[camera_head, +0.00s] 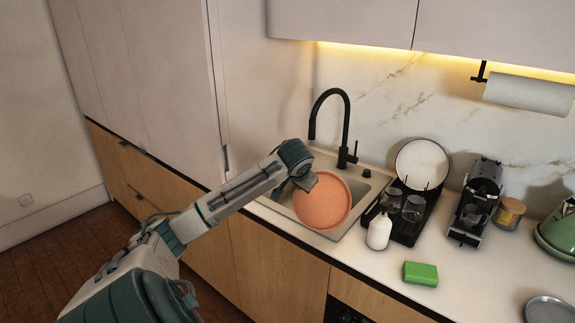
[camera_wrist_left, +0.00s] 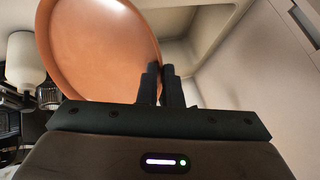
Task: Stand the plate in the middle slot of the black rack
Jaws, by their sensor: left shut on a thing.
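An orange-brown plate (camera_head: 323,203) is held up over the sink by my left gripper (camera_head: 304,182), which is shut on its upper left rim. In the left wrist view the plate (camera_wrist_left: 95,45) stands tilted beyond the fingers, and my left gripper (camera_wrist_left: 165,85) pinches its edge. The black rack (camera_head: 409,229) stands on the counter to the right of the sink. It holds a white plate (camera_head: 422,164) at the back and clear glasses (camera_head: 413,208) at the front. The middle slot is hard to make out at this size. My right gripper is in neither view.
A white bottle (camera_head: 379,231) stands by the rack's front left corner. A black faucet (camera_head: 346,130) rises behind the sink (camera_head: 276,205). A green sponge (camera_head: 420,273), a coffee machine (camera_head: 475,205) and a wooden-lidded jar (camera_head: 509,212) are farther right.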

